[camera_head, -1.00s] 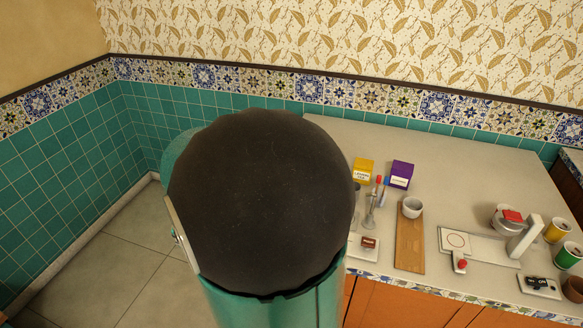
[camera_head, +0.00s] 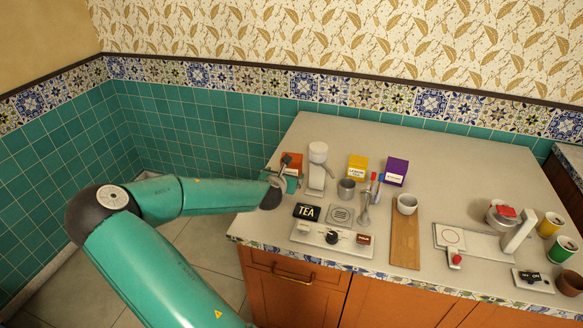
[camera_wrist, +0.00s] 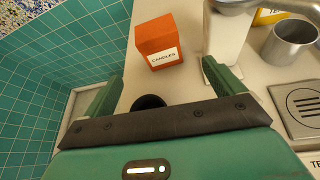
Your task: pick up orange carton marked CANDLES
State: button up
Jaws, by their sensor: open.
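The orange carton (camera_wrist: 158,45) with a white CANDLES label stands upright on the counter in the wrist view, beyond my fingertips. In the head view the carton (camera_head: 294,158) shows at the counter's left end, partly hidden by my gripper (camera_head: 284,178). In the wrist view my gripper (camera_wrist: 163,82) is open, one finger on each side of the picture. Nothing is between the fingers. The carton lies ahead of the gap, apart from both fingers.
A white dispenser (camera_head: 318,168) stands close to the right of the carton; it also shows near my right finger in the wrist view (camera_wrist: 224,38). A metal cup (camera_head: 346,190), yellow carton (camera_head: 357,168) and purple carton (camera_head: 395,173) stand farther right. A tiled wall (camera_wrist: 70,50) rises at left.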

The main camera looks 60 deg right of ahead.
aim_at(291, 164)
jog(key=shift+n, duration=0.6)
jog(key=x, duration=0.8)
jog(key=shift+s+d+r, duration=0.1)
jog(key=shift+d+r, duration=0.15)
jog(key=shift+r, duration=0.15)
jog(key=shift+w+f+x, duration=0.1)
jog(key=shift+x, duration=1.45)
jog(key=shift+w+f+x, duration=0.1)
jog(key=shift+f+x, duration=0.05)
jog(key=shift+x, duration=1.45)
jog(key=shift+a, duration=0.2)
jog(key=c, duration=1.2)
